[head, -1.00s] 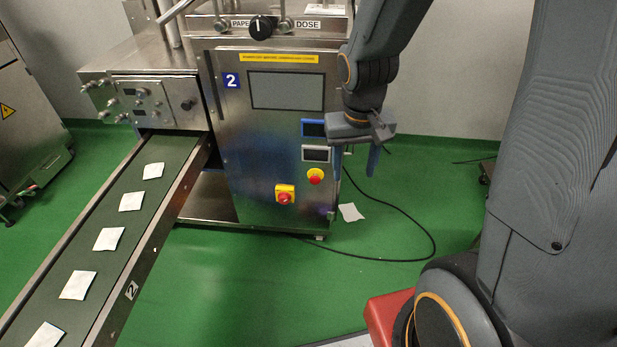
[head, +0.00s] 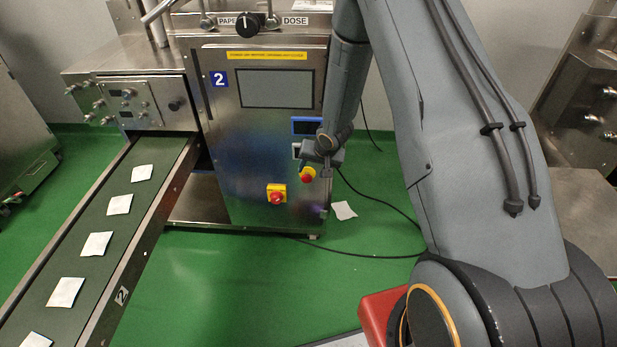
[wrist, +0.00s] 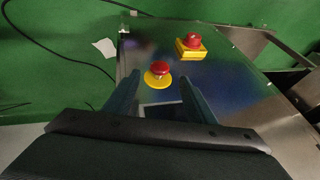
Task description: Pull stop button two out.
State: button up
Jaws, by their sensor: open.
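Stop button two is a red mushroom knob on a round yellow plate (head: 308,175), low on the right of the front of the machine marked 2. In the wrist view the red knob (wrist: 160,68) lies between and just beyond the tips of my two fingers. My gripper (wrist: 160,82) is open and empty, with one finger to each side of the button. In the head view my gripper (head: 325,158) is just above and beside the button, and its fingers are hard to make out. I cannot tell whether they touch the button.
A red rotary switch on a yellow square (head: 276,194) is to the left and lower on the same steel front. A screen (head: 275,88) and a blue-framed display (head: 307,126) are above. A conveyor (head: 120,238) with white teabags runs at the left. A black cable (head: 375,206) lies on the green floor.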

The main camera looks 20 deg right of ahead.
aim_at(308, 177)
jog(key=x, duration=0.6)
jog(key=shift+w+f, duration=0.15)
jog(key=shift+f, duration=0.15)
grip_shut()
jog(key=shift+s, duration=0.5)
jog(key=shift+a, duration=0.25)
grip_release()
